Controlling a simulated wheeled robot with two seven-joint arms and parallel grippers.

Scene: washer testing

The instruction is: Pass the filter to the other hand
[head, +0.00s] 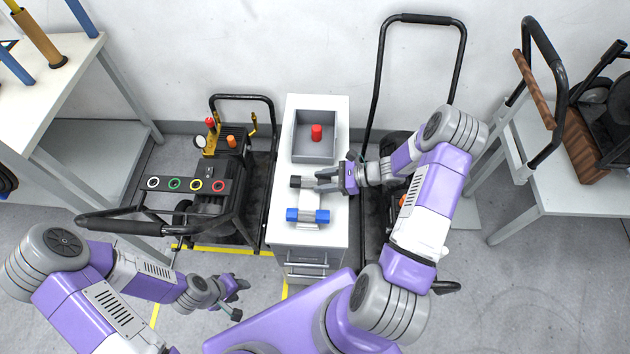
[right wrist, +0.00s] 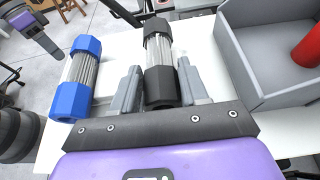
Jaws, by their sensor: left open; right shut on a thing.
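A filter with black ends and a clear ribbed middle (right wrist: 158,65) is between the fingers of my right gripper (right wrist: 158,88), which is shut on it. In the head view the black filter (head: 296,182) shows at the tips of my right gripper (head: 322,181), over the white cabinet top. I cannot tell whether it touches the surface beneath. A second filter with blue ends (head: 307,215) lies nearer to me, apart from the gripper; it also shows in the right wrist view (right wrist: 70,100). My left gripper (head: 238,298) is open and empty, low at the lower left, away from both filters.
A grey open bin (head: 300,150) holding a red cylinder (head: 316,131) is at the back of the white cabinet (head: 283,228). A black machine with gauges (head: 215,170) stands left of it. A wheeled frame (head: 375,80) stands right. Floor near my left gripper is clear.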

